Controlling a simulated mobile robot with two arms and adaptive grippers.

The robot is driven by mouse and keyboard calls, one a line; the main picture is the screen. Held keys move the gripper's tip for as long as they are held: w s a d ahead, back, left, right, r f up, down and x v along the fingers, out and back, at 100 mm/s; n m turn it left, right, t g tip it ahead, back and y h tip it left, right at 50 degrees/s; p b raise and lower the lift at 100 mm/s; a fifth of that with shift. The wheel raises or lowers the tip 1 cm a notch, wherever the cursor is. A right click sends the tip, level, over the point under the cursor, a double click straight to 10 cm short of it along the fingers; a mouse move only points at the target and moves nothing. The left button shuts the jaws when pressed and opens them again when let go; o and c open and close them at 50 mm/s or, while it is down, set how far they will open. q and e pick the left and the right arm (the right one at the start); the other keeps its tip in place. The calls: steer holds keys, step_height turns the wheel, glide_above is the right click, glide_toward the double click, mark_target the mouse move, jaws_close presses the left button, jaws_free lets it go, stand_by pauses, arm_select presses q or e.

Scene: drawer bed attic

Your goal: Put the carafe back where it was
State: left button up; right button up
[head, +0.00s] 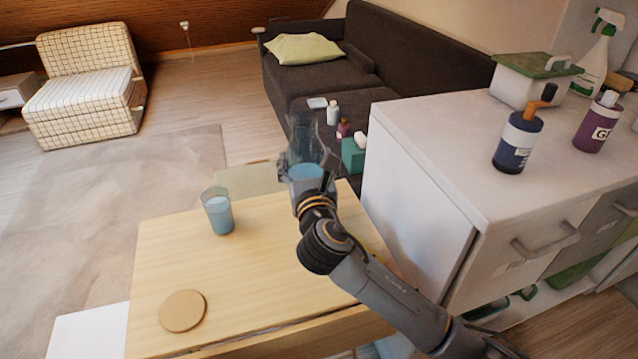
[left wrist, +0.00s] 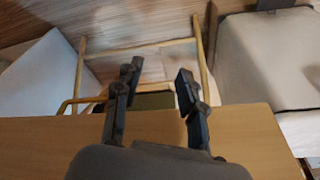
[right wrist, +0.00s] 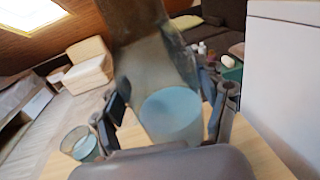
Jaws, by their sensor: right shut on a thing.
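The clear carafe (head: 304,150) with pale blue liquid is held upright at the far right corner of the wooden table (head: 250,262). My right gripper (head: 312,188) is shut on its lower part. In the right wrist view the carafe (right wrist: 160,60) stands between the fingers. From these views I cannot tell whether its base touches the table. A glass (head: 218,211) with blue liquid stands on the table to its left. A round wooden coaster (head: 182,311) lies bare near the front left. My left gripper (left wrist: 158,90) is open and empty in the left wrist view.
A white cabinet (head: 415,190) stands close on the right, with a dark bottle (head: 518,135) and other bottles on top. A dark sofa (head: 385,55) with small items is behind. The table's middle is clear.

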arm_select(q)
step_height(320, 180, up, 10)
steer(key=w+t+b, duration=0.2)
steer(key=b, duration=0.3)
steer(key=shift+d+f, duration=0.25)
arm_select(e)
steer(key=shift+w+d+f, duration=0.45)
steer(key=shift+w+f, duration=0.85)
steer(key=shift+f, duration=0.45)
steer(key=shift+w+d+f, duration=0.4)
steer(key=shift+w+f, duration=0.95)
steer(key=shift+f, duration=0.4)
steer(key=shift+w+d+f, duration=0.45)
steer(key=shift+w+f, duration=0.85)
steer(key=shift+f, duration=0.45)
arm_select(q)
steer(key=shift+w, duration=0.2)
arm_select(e)
steer(key=shift+f, duration=0.1)
arm_select(q)
steer(key=shift+t, duration=0.3)
arm_select(e)
steer(key=o, duration=1.4)
